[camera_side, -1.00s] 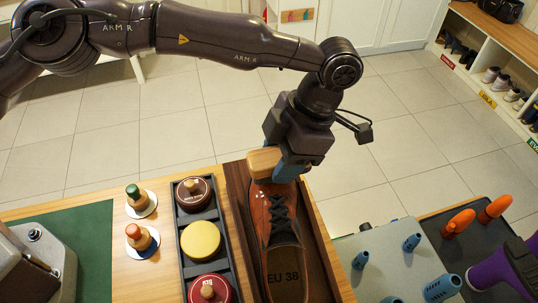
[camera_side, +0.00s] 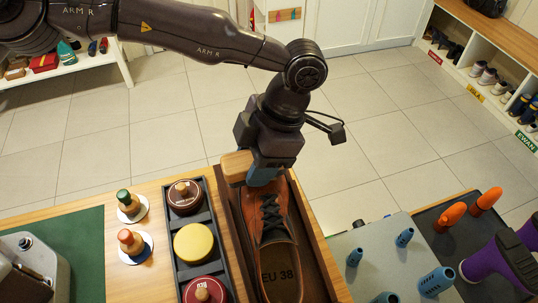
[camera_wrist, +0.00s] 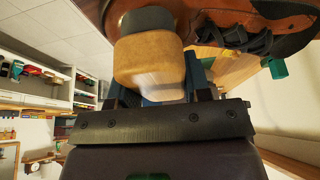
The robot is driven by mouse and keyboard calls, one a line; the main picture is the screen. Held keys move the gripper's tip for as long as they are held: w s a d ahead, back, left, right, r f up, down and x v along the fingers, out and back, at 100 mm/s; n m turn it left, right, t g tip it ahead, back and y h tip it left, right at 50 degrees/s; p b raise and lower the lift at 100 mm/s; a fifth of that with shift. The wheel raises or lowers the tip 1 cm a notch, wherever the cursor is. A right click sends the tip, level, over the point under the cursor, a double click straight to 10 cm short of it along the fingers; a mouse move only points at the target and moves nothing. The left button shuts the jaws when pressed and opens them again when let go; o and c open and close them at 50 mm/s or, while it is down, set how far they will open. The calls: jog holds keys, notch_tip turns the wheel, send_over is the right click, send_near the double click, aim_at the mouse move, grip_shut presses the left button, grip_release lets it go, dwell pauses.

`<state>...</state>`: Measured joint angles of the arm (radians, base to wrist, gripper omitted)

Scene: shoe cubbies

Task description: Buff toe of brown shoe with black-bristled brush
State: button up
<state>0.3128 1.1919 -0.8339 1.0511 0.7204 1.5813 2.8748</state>
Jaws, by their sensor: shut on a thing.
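The brown shoe (camera_side: 284,225) lies in a wooden tray in the side view, its toe toward the far end and black laces on top. My gripper (camera_side: 262,174) is shut on the brush, over the toe end. The brush's wooden block (camera_side: 237,165) sticks out to the left of the fingers. In the wrist view the block (camera_wrist: 150,68) is between the fingers, with its dark bristles (camera_wrist: 147,20) against or very near the shoe (camera_wrist: 215,25). Exact contact is unclear. In the side view the bristles are hidden.
A dark rack (camera_side: 210,225) with several round tins stands left of the shoe tray (camera_side: 318,245). Two knobbed daubers (camera_side: 128,200) are on round discs farther left. A grey board (camera_side: 375,250) with blue pegs and orange-handled items (camera_side: 449,217) are at right.

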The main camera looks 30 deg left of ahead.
jog(key=shift+s+a+r, duration=0.1)
jog(key=shift+s+a, duration=0.3)
jog(key=shift+a, duration=0.2)
jog(key=shift+d+r, duration=0.1)
jog(key=shift+r, duration=3.9)
